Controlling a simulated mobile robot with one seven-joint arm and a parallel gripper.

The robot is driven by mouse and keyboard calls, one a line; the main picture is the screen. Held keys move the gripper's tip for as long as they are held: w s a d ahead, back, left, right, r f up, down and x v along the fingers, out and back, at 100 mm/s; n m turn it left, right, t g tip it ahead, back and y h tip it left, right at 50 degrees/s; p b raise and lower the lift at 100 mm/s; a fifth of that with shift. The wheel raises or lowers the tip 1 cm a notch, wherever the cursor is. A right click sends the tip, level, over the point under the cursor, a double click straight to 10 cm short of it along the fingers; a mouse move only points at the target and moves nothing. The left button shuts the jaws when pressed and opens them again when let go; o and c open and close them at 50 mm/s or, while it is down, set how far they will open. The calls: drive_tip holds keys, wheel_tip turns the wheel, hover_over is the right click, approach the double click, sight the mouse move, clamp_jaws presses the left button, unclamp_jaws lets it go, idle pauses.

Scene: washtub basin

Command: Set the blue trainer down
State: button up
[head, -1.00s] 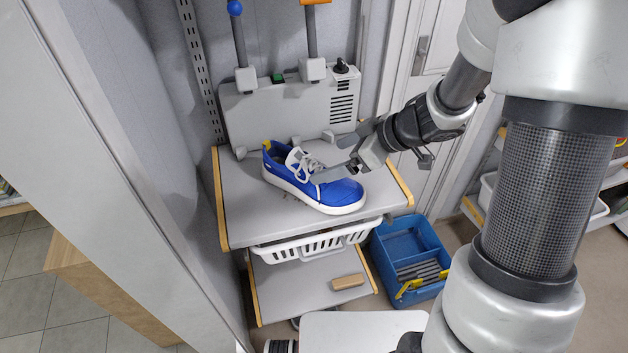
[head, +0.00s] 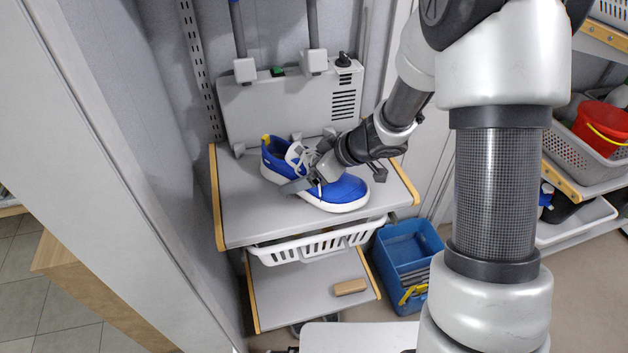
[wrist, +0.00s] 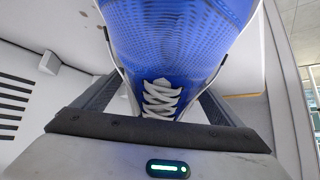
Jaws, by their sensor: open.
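The blue trainer (head: 343,189), with a white sole and white laces, rests on the grey top shelf (head: 243,212) of a small stand. Its toe points to the right and its heel to the back left. My gripper (head: 303,184) is at the middle of the shoe, with one finger along its near side; the far finger is mostly hidden. In the wrist view the blue trainer (wrist: 180,45) fills the space ahead, with its laces between the two spread, open fingers. I cannot tell whether the fingers touch it.
A grey box unit (head: 290,108) with posts stands behind the shoe. A white basket (head: 315,243) hangs under the shelf, and a wooden block (head: 350,287) lies on the lower shelf. A blue crate (head: 405,262) stands on the floor at right. The shelf's left part is clear.

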drive_tip(key=shift+c, duration=0.2)
drive_tip(key=shift+r, duration=0.15)
drive_tip(key=c, duration=1.4)
